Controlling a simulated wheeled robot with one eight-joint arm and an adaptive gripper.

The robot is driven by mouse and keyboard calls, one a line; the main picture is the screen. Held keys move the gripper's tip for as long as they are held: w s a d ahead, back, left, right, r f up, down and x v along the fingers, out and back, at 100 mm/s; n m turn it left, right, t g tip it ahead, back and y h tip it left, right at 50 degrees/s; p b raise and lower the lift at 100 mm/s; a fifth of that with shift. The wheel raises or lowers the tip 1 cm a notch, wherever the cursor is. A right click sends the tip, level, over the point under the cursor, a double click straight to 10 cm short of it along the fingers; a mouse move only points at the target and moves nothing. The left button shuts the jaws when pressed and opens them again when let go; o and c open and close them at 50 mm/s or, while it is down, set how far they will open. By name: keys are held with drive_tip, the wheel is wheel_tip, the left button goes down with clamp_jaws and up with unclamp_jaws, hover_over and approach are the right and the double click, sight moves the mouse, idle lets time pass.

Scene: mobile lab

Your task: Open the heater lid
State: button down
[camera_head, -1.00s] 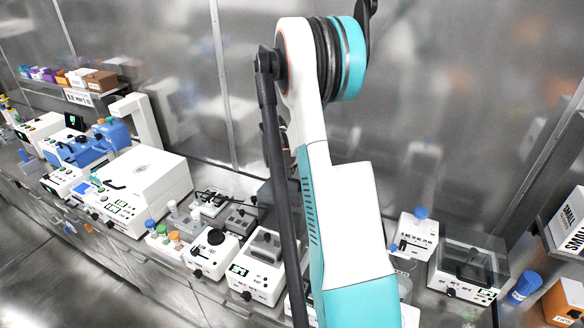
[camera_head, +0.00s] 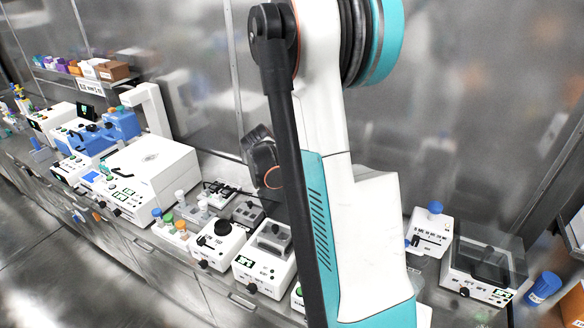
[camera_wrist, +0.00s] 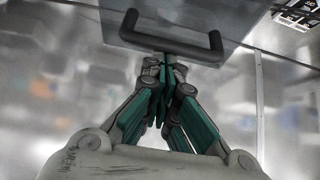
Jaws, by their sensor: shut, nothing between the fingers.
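In the wrist view a grey, see-through lid panel (camera_wrist: 215,18) fills the top middle. A dark U-shaped handle (camera_wrist: 170,46) runs across its lower part. My gripper (camera_wrist: 165,66) is shut and empty, its teal-sided fingers pointing up at the middle of the handle bar. Whether the fingertips touch the bar is unclear. In the head view my arm hides the gripper. A white box device with a clear cover (camera_head: 487,255) and dark handle stands at the right; I cannot tell whether it carries the same lid.
Along the bench stand a white device with a grey block (camera_head: 265,262), a white device with a black knob (camera_head: 218,243), a large white box (camera_head: 150,175) and small coloured-cap bottles (camera_head: 180,225). A blue cup (camera_head: 543,288) is at the right. A metal wall stands behind.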

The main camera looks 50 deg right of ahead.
drive_tip(key=shift+r, duration=0.1)
drive_tip(key=v, duration=1.1)
drive_tip(key=shift+a+r, duration=0.3)
